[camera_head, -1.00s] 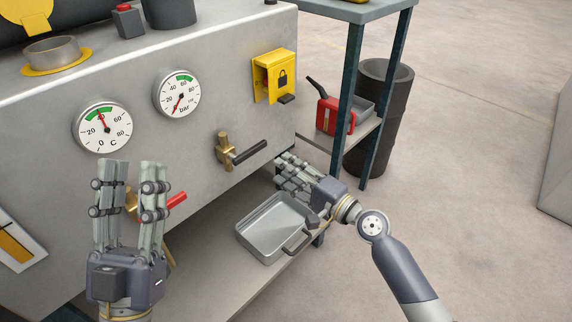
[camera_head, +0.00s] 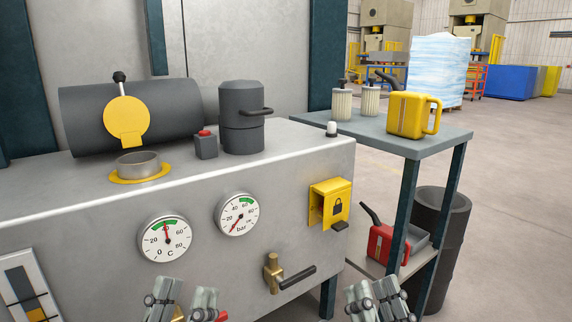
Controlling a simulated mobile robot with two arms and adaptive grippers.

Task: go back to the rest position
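My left gripper (camera_head: 182,300) shows at the bottom edge, in front of the grey machine's (camera_head: 110,225) front face. Only its finger ends are in view. Two finger groups stand apart with a gap between them, and no held object shows. My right gripper (camera_head: 376,301) is at the bottom, right of the machine's corner and in front of the side table's legs. Only its fingers show, close together, and I cannot tell whether they are open or shut. Both palms are cut off by the frame.
A brass valve with a black handle (camera_head: 296,278) juts out between my grippers. A yellow lock box (camera_head: 329,203) is on the machine's right front. A side table (camera_head: 440,138) carries a yellow can (camera_head: 406,116); a red can (camera_head: 381,244) sits on its lower shelf.

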